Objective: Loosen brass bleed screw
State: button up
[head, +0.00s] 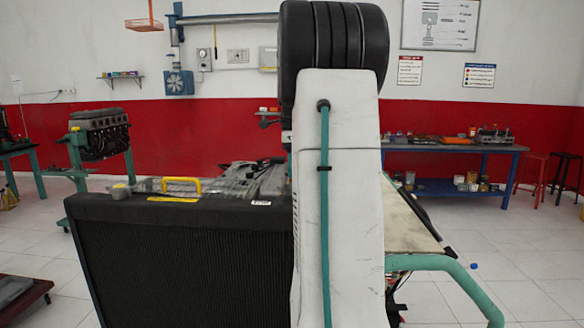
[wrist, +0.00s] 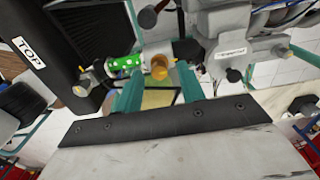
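A brass-coloured round piece (wrist: 159,67), which looks like the bleed screw, shows in the wrist view just beyond and between the fingertips. My gripper (wrist: 158,82) has two teal fingers spread apart, with nothing visible held between them. I cannot tell the exact gap from the fingertips to the brass piece. A green cylinder (wrist: 122,63) lies beside the left finger. In the head view, my white arm hides the gripper and the screw.
A black radiator (head: 185,265) stands in front of the engine (head: 225,181), left of my arm; its side also shows in the wrist view. A teal stand tube (head: 440,263) curves out at the right. A grey housing (wrist: 232,50) is close right of the fingers.

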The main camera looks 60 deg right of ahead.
jog(key=shift+f, duration=0.2)
grip_shut()
